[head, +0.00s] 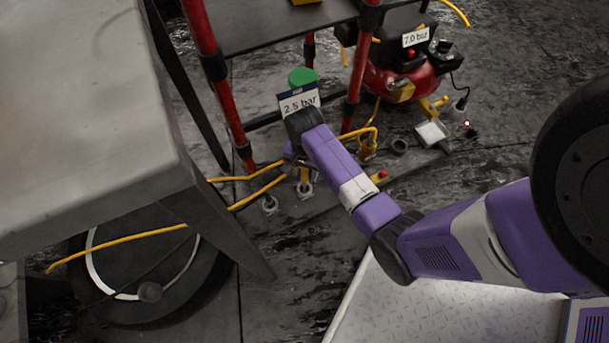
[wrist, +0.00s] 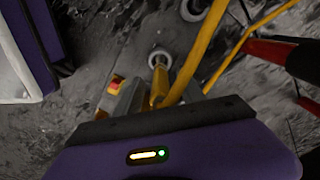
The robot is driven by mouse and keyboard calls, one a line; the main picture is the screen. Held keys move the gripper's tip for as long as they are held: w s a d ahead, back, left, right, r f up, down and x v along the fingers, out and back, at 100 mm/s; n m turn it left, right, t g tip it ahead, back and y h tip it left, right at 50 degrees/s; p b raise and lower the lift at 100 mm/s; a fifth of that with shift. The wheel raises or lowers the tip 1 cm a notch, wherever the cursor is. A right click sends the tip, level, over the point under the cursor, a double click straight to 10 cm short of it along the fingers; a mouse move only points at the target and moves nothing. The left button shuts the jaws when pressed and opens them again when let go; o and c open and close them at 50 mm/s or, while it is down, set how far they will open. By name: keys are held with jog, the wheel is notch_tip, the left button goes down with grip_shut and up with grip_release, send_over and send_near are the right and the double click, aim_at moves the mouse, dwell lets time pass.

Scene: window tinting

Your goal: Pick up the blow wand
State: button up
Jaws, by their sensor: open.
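My gripper (wrist: 158,97) shows in the wrist view as a purple body with a dark front edge and grey fingers, apart. In the head view my purple arm hides most of it. A yellow upright piece with a round grey end (wrist: 159,78) stands beyond the fingers in the wrist view. It also shows in the head view (head: 305,178), just left of my forearm. I cannot tell whether this piece is the blow wand or a fitting. I see nothing clearly held.
Yellow hoses (head: 245,177) run across the dark floor. A grey table (head: 95,120) fills the left. A red-legged stand (head: 222,90) carries a "2.5 bar" sign (head: 299,99) near my arm. A red compressor (head: 400,85) stands behind. A red-and-yellow button (head: 379,176) is right of my forearm.

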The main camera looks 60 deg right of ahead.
grip_shut()
jog(key=shift+r, duration=0.1)
jog(key=shift+r, duration=0.1)
